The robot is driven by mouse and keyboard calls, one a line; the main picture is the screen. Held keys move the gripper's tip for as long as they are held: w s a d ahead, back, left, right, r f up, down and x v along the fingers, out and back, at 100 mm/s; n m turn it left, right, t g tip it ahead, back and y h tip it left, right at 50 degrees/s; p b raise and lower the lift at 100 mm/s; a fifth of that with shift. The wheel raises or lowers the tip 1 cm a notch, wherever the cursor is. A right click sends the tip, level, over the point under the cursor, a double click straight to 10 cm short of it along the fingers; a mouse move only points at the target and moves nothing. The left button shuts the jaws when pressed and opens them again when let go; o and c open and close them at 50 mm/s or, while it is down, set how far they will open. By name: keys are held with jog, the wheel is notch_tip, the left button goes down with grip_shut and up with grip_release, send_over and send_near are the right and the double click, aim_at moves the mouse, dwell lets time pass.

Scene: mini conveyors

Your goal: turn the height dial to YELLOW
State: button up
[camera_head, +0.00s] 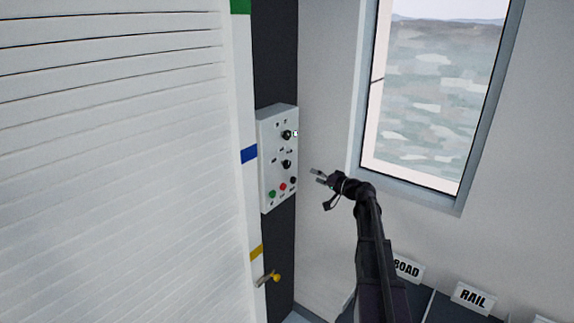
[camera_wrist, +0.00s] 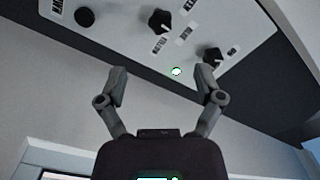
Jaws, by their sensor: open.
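A grey control box (camera_head: 266,165) is on the dark column, with two black dials, an upper one (camera_head: 287,135) and a lower one (camera_head: 286,164). Both dials also show at the top of the wrist view, one near the middle (camera_wrist: 159,22) and one to the right (camera_wrist: 211,55). The labels are too small or blurred to read, so I cannot tell which is the height dial or where it points. My gripper (camera_head: 317,176) is open and empty, right of the box with a gap in the head view. Its spread fingers (camera_wrist: 160,72) show below the dials in the wrist view.
Below the dials are green (camera_head: 272,194), red (camera_head: 282,187) and black (camera_head: 293,180) buttons. A white slatted shutter (camera_head: 110,160) is at left, beside a strip with green, blue (camera_head: 249,155) and yellow (camera_head: 256,252) bands. A yellow-knobbed lever (camera_head: 277,277) sticks out below. A window (camera_head: 430,90) is at right.

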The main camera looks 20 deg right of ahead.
aim_at(288, 165)
dwell(0.4)
jog(key=x, duration=1.3)
jog(key=shift+w+a, duration=0.2)
jog(key=shift+w, duration=0.2)
jog(key=c, duration=1.2)
